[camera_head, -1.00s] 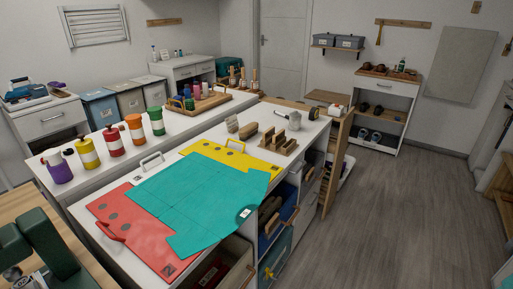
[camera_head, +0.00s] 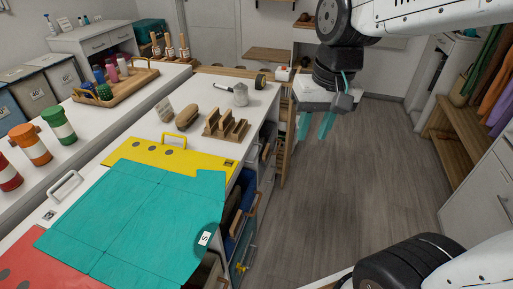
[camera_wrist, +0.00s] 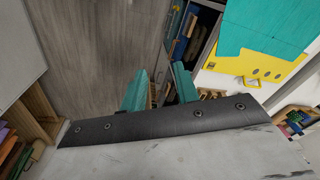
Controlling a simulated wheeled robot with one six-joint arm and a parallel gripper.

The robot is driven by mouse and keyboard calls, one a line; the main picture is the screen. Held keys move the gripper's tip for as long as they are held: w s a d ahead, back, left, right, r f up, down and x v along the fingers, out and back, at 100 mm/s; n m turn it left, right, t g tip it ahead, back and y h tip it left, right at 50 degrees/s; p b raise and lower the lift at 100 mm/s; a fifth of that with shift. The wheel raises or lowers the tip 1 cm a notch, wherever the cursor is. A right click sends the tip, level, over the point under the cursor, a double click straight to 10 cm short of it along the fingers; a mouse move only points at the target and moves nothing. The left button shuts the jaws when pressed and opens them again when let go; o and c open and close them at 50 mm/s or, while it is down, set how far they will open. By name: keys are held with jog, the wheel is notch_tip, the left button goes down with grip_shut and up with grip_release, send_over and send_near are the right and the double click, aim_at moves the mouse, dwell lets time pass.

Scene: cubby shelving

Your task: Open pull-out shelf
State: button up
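My gripper (camera_head: 314,128) hangs in the air over the floor, to the right of the white island counter (camera_head: 262,100). Its two teal fingers are apart with nothing between them; they also show in the wrist view (camera_wrist: 159,88). A tall, narrow wooden unit (camera_head: 284,152) stands at the far end of the island's right side, left of my gripper and apart from it. I cannot tell for sure whether it is the pull-out shelf. Nearer cubbies in that side hold bins with wooden front handles (camera_head: 243,215). Their lower parts are partly hidden.
A teal sheet (camera_head: 140,220) and a yellow sheet (camera_head: 165,157) lie on the counter, with a wooden rack (camera_head: 226,127) beyond. The wooden floor (camera_head: 345,190) right of the island is clear. A wooden bench (camera_head: 450,150) and white cabinet (camera_head: 480,205) stand at right.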

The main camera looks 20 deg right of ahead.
jog(key=w+a+f+m, duration=0.15)
jog(key=w+f, duration=0.45)
jog(key=w, duration=0.6)
jog(key=m+y, duration=0.1)
jog(key=m, duration=0.3)
send_near(258, 154)
jog(key=f, duration=0.2)
jog(key=a+f, duration=0.1)
jog(key=f, duration=0.4)
jog(key=shift+w+a+f, duration=0.2)
jog(key=shift+w+f, duration=0.05)
jog(key=shift+w, duration=0.05)
grip_shut()
